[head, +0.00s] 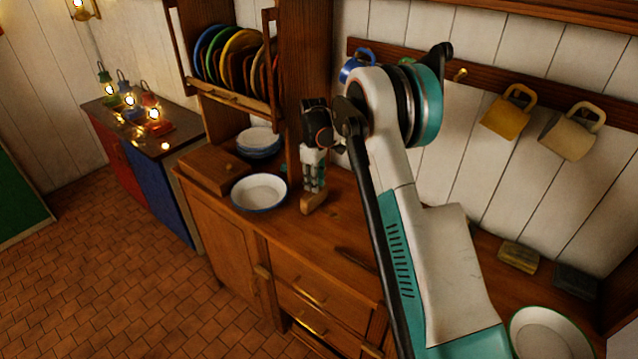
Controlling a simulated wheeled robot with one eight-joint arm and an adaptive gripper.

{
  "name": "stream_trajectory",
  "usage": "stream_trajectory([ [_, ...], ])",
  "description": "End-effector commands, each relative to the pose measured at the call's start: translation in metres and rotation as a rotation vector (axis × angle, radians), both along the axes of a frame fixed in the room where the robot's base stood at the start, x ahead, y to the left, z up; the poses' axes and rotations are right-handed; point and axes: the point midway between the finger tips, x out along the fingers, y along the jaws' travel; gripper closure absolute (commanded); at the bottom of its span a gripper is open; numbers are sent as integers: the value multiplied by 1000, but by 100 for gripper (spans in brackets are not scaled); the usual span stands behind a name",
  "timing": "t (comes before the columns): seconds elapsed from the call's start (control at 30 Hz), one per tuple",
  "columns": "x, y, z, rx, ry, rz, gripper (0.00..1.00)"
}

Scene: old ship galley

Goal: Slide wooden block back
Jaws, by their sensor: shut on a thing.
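A small light-brown wooden block (312,204) is on the wooden counter (335,222), right of the front white bowl. My gripper (313,188) points down over it and is shut on its upper part. The block's underside seems to be at the counter top, but I cannot tell if it is touching. Part of the block is hidden by the fingers.
A white bowl with a blue rim (259,192) stands close left of my gripper. Stacked bowls (258,142) and a wooden box (214,168) are behind it. A dark flat object (355,259) lies in front. Mugs (508,112) hang on the wall rail.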

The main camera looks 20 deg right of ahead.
Motion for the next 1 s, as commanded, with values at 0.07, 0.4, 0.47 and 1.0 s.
stream_trajectory([
  [0.07, 3, 1, 2, 2, -11, 1, 100],
  [0.4, 2, 1, 1, 1, -8, 1, 54],
  [0.47, 2, 1, 1, 1, -7, 1, 54],
  [1.0, 2, 1, 75, 1, -7, 1, 54],
])
